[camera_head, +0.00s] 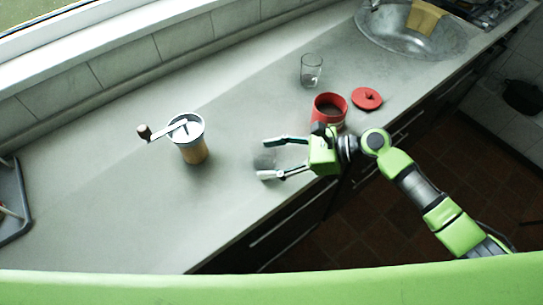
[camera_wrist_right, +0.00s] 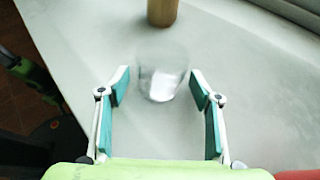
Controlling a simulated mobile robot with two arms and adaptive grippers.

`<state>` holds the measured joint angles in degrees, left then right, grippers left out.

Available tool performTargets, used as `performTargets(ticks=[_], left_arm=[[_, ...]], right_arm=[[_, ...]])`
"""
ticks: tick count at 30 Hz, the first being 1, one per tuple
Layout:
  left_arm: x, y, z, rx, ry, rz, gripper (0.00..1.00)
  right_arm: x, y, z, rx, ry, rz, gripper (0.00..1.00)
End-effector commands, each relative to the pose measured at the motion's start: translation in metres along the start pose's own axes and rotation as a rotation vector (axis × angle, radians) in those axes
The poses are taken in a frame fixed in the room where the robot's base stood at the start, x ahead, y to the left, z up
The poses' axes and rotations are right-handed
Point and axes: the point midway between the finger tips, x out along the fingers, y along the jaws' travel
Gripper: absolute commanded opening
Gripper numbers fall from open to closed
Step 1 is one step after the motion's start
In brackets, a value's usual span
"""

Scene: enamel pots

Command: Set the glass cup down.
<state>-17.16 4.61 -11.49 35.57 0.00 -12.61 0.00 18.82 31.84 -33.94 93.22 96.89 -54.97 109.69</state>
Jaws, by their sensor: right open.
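A clear glass cup (camera_head: 264,160) stands on the grey counter (camera_head: 110,200), faint and see-through in the head view. In the wrist view the glass cup (camera_wrist_right: 163,84) appears upright just ahead of and between my fingertips, with a gap on both sides. My right gripper (camera_head: 265,158) is open around or just short of the cup; it also shows open in the wrist view (camera_wrist_right: 160,86). My left gripper is not in view.
A coffee grinder (camera_head: 192,148) with a crank stands left of the cup. A red pot (camera_head: 329,106), its red lid (camera_head: 367,98) and a second glass (camera_head: 311,70) are behind the gripper. A sink (camera_head: 395,35) is at the far right.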

Motion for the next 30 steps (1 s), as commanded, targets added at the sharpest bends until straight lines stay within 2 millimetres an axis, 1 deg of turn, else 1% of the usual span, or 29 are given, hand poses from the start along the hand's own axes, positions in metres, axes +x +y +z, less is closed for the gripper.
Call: performTargets(ticks=[2,5,12,15,18,21,24,30], left_arm=[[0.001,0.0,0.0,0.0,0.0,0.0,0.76],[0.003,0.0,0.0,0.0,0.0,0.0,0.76],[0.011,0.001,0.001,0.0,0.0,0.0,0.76],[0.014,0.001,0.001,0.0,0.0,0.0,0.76],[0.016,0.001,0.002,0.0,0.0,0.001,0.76],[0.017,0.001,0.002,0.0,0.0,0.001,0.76],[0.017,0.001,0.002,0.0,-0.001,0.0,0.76],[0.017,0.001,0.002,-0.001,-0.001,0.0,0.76]], right_arm=[[-0.005,-0.001,0.0,0.0,0.002,-0.002,0.59],[-0.018,-0.001,-0.001,-0.001,0.002,-0.002,0.59],[-0.07,-0.001,-0.002,-0.001,0.004,-0.003,0.59],[-0.089,0.0,-0.001,-0.001,0.002,-0.002,0.59],[-0.105,0.0,-0.001,-0.001,0.002,-0.001,0.59],[-0.115,0.0,0.0,0.0,0.001,-0.001,0.59],[-0.119,0.0,0.0,0.0,0.0,0.0,0.59],[-0.121,0.0,0.001,-0.001,0.0,0.001,0.59]])
